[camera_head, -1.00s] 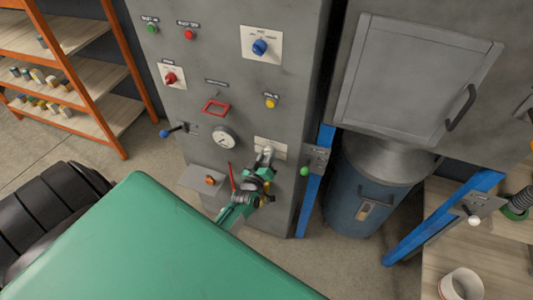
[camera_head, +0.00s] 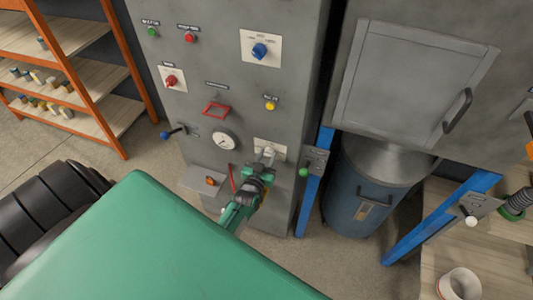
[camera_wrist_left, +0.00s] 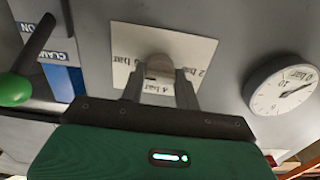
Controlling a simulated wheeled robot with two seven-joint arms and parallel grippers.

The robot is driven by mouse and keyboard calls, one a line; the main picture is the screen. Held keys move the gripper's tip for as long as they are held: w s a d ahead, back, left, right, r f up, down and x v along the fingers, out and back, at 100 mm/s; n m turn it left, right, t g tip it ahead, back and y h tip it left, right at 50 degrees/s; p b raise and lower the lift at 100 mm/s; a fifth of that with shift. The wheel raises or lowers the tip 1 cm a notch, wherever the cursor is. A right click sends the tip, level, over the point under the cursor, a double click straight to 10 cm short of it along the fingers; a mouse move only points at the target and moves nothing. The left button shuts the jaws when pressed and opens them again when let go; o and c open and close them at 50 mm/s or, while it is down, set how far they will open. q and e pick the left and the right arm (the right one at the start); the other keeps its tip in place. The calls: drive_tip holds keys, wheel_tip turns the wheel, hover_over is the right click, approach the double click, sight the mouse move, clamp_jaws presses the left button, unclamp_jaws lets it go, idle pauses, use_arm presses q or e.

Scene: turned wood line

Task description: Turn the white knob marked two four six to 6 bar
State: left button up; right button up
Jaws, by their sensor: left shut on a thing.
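The white knob (camera_wrist_left: 158,68) is on a pale plate (camera_wrist_left: 198,50) marked 2 bar, 4 bar and 6 bar. In the left wrist view the 2 bar label is right of the knob, 4 bar below it, 6 bar at its left. My left gripper (camera_wrist_left: 160,88) is shut on the knob, a finger on each side. Where the knob points is not clear. In the head view my left gripper (camera_head: 266,157) reaches the plate (camera_head: 279,149) low on the grey cabinet and covers most of the knob. My right gripper is not seen.
A round gauge (camera_head: 224,141) is left of the knob. A lever with a green ball (camera_head: 304,172) stands close at its right. A small shelf with an orange button (camera_head: 210,181) is at lower left. An unclear orange part (camera_head: 530,150) shows at the right edge.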

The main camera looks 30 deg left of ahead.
use_arm(q)
drive_tip(key=shift+f, duration=0.1)
idle(0.3)
drive_tip(key=o, duration=1)
drive_tip(key=b+v, duration=0.3)
drive_tip(key=v, duration=1.1)
drive_tip(key=shift+w, duration=0.1)
